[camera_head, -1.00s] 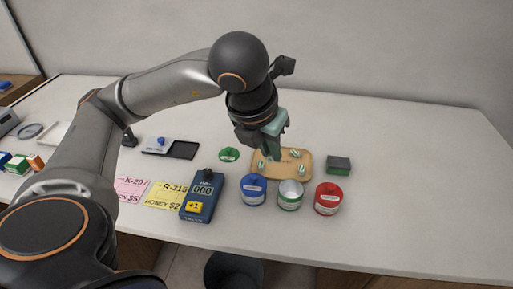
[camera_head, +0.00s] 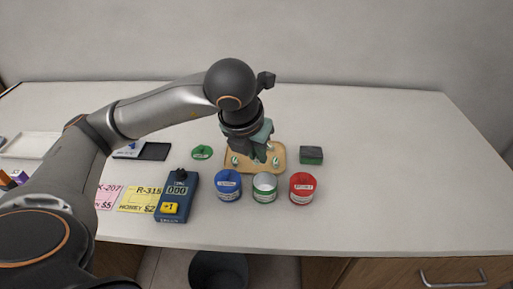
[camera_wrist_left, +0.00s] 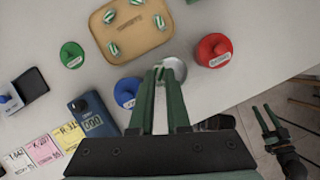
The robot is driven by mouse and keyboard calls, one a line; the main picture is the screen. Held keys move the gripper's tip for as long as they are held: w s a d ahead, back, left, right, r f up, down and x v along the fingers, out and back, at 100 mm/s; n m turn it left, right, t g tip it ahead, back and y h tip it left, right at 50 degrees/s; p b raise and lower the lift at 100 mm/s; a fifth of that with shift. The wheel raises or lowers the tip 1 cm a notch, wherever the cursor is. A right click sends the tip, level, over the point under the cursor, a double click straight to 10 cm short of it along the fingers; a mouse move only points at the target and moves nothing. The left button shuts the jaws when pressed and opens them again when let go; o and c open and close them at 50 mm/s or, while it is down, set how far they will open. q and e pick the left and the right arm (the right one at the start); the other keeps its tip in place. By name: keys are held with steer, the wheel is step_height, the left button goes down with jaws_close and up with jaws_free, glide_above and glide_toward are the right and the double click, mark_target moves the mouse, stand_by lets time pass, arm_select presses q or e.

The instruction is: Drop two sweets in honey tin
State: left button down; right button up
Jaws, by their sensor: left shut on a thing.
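My left gripper (camera_head: 262,157) is over the wooden tray in the head view. In the left wrist view its fingers (camera_wrist_left: 160,72) are shut on a green-and-white striped sweet (camera_wrist_left: 159,74). The open tin (camera_head: 264,188) with a green band stands in front of the tray, its label too small to read. In the wrist view its pale rim (camera_wrist_left: 180,68) shows partly behind the fingers. Several more striped sweets (camera_wrist_left: 113,48) lie on the tray (camera_wrist_left: 147,43). My right gripper (camera_wrist_left: 269,118) shows at the lower right of the wrist view, fingers apart and empty.
A closed blue tin (camera_head: 228,187) and a closed red tin (camera_head: 301,189) flank the open one. A green lid (camera_head: 202,152) lies left of the tray. A blue counter (camera_head: 177,196) reads 000, beside a yellow honey card (camera_head: 139,199). A dark-and-green block (camera_head: 311,155) sits right.

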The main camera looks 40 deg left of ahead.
arm_select(q)
steer(key=shift+f, duration=0.1)
arm_select(e)
steer(key=shift+w+a+r, duration=0.2)
steer(key=shift+w+a, duration=0.05)
steer(key=shift+w, duration=0.05)
arm_select(q)
steer(key=c, duration=0.8)
jaws_free()
arm_select(e)
steer(key=shift+s+d+f, duration=0.15)
steer(key=shift+s, duration=0.05)
arm_select(q)
steer(key=shift+r, duration=0.25)
steer(key=p+v, duration=0.3)
steer(key=v, duration=0.9)
steer(key=shift+s, duration=0.1)
arm_select(e)
steer(key=shift+s+d+r, duration=0.45)
steer(key=shift+d+r, duration=0.3)
steer(key=shift+r, duration=0.05)
steer(key=shift+r, duration=0.1)
